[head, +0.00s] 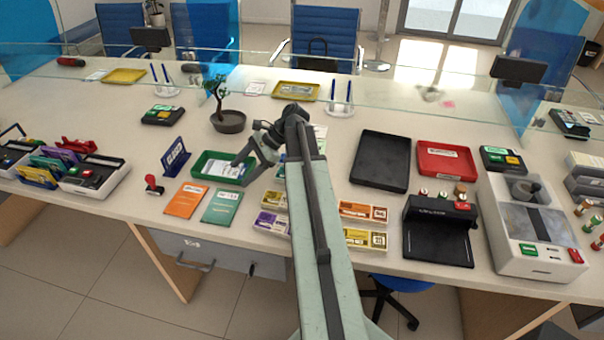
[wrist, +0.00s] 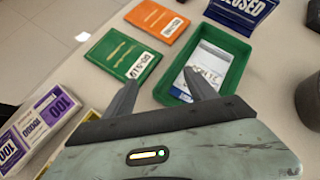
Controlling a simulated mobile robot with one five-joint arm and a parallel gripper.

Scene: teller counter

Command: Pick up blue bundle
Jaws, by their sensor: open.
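I cannot make out a clearly blue bundle in either view. A small bluish-green patch (head: 281,168) shows beside my arm in the head view, mostly hidden, and I cannot tell what it is. Banded bundles lie on the counter by my arm: a purple one (head: 270,223) and orange and yellow ones (head: 362,211). The purple one also shows at lower left in the wrist view (wrist: 40,118). My gripper (wrist: 157,84) is open and empty. Its fingers point toward the gap between the green booklet (wrist: 122,54) and the green tray (wrist: 243,52).
The green tray holds white and blue slips (wrist: 206,66). A black tray (head: 380,160), a red tray (head: 445,160) and machines are at right. A potted bonsai (head: 228,121) stands behind.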

